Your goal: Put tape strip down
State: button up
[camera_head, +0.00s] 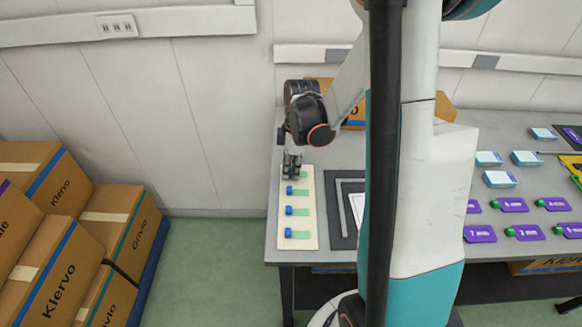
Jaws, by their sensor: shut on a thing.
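My gripper (291,173) points down over the far end of a cream board (311,243) at the left end of the grey table. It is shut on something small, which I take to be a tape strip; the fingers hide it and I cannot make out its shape. I cannot tell whether it touches the board. Three green strips with blue ends lie on the board in a column: a far one (299,191), a middle one (300,212) and a near one (300,234). The far one is just in front of my gripper.
A dark grey frame (341,238) lies right of the board, partly hidden by my arm. Cardboard boxes (325,84) stand behind. Purple cards (480,233) and light blue boxes (499,179) lie at the right. Stacked cartons (121,216) stand on the floor at left.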

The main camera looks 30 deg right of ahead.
jog(key=o, duration=0.7)
jog(key=r+p, duration=0.1)
jog(key=r, duration=0.3)
jog(key=r+p, duration=0.2)
jog(key=r, duration=0.2)
jog(key=d+r+p, duration=0.1)
jog(key=r+p, duration=0.1)
jog(key=r, duration=0.2)
jog(key=shift+s+r, duration=0.2)
jog(key=shift+s, duration=0.1)
jog(key=shift+r, duration=0.1)
